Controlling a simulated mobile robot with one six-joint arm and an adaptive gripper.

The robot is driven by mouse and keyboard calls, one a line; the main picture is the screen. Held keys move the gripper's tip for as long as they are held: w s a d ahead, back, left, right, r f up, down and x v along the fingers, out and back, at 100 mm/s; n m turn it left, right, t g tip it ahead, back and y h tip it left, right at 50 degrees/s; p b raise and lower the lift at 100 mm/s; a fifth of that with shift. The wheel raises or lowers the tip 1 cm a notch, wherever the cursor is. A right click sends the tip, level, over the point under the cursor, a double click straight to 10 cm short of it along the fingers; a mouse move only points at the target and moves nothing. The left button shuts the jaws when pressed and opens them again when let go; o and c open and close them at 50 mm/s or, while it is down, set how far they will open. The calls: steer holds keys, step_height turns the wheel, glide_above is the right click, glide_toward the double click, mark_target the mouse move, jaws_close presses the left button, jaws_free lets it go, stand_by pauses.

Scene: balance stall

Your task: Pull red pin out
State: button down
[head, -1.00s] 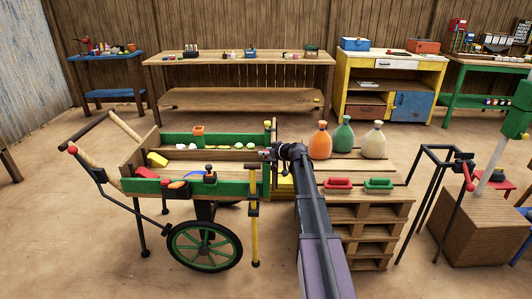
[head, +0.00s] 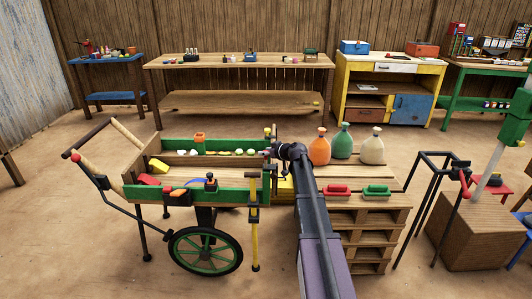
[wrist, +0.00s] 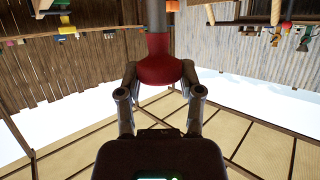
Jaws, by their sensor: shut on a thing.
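In the wrist view the red pin head (wrist: 160,66) is a rounded red knob on a grey shaft. My gripper (wrist: 159,88) has its two fingers on either side of it and is shut on it. In the head view my gripper (head: 270,153) is at the right end of the green and wooden cart (head: 150,192), by its corner. The pin is mostly hidden there by my gripper and arm. I cannot tell how far the shaft sits in its hole.
A wooden pallet stack (head: 370,221) stands right of the cart, with an orange bag (head: 319,151), a green bag (head: 342,144), a pale bag (head: 372,149), a red block (head: 340,190) and a green block (head: 376,191). A yellow prop leg (head: 254,230) stands at the cart's right end. Workbenches line the back.

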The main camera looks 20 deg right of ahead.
mark_target(266, 159)
steer(key=shift+w, duration=0.1)
steer(key=shift+c, duration=1.2)
jaws_free()
steer(key=shift+f, duration=0.1)
step_height(266, 159, down, 4)
steer(key=b, duration=0.4)
steer(key=shift+f+b, duration=0.25)
steer(key=shift+b, duration=0.15)
steer(key=p+v, duration=0.6)
steer(key=v, duration=0.8)
steer(key=s+a+r+g+p, duration=0.1)
steer(key=s+a+g+p, duration=0.3)
steer(key=a, duration=0.7)
steer(key=s+a+r+m+g+p, duration=0.1)
steer(key=s+a+g+p, duration=0.4)
steer(key=s+a, duration=0.5)
steer(key=shift+s+a+r+m+h+p, duration=0.35)
steer(key=shift+a+p, duration=0.7)
steer(key=shift+p, duration=0.35)
